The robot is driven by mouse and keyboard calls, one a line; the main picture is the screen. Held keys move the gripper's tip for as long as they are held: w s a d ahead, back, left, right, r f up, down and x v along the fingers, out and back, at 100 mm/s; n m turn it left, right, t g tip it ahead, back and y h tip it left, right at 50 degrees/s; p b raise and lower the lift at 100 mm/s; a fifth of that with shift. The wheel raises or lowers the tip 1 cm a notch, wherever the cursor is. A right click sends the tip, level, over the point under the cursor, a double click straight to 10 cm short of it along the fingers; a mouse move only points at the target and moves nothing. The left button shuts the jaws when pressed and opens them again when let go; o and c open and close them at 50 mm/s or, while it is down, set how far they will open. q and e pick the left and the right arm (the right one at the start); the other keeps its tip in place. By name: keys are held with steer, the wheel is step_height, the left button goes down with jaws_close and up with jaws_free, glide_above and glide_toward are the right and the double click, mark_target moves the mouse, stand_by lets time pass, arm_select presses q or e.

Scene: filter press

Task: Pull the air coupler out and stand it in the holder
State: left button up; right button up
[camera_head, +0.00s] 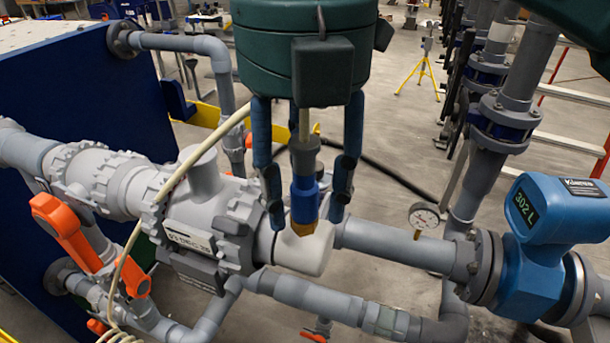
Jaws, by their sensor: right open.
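The air coupler (305,195) stands upright, with a grey top, a blue sleeve and a brass tip. Its tip meets the top of a pale, rounded fitting (305,252) on the pipe line; I cannot tell how deep it sits. My right gripper (308,205) points down over the coupler. Its fingers are open, on either side of the coupler, with gaps visible between them and the sleeve. A cream hose (185,165) runs behind the gripper and down to the left. I cannot make out the holder. My left gripper is not in view.
A grey valve body (205,215) and an orange handle (62,225) lie to the left. A blue flow meter (545,240) and a pressure gauge (424,216) stand to the right. A lower grey pipe (330,300) runs in front. Vertical pipes (490,120) rise at the right.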

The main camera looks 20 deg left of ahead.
mark_target(304, 140)
steer(key=shift+c, duration=0.3)
jaws_close()
steer(key=shift+r, duration=0.15)
steer(key=shift+r+p, duration=2.25)
steer(key=shift+r, duration=0.65)
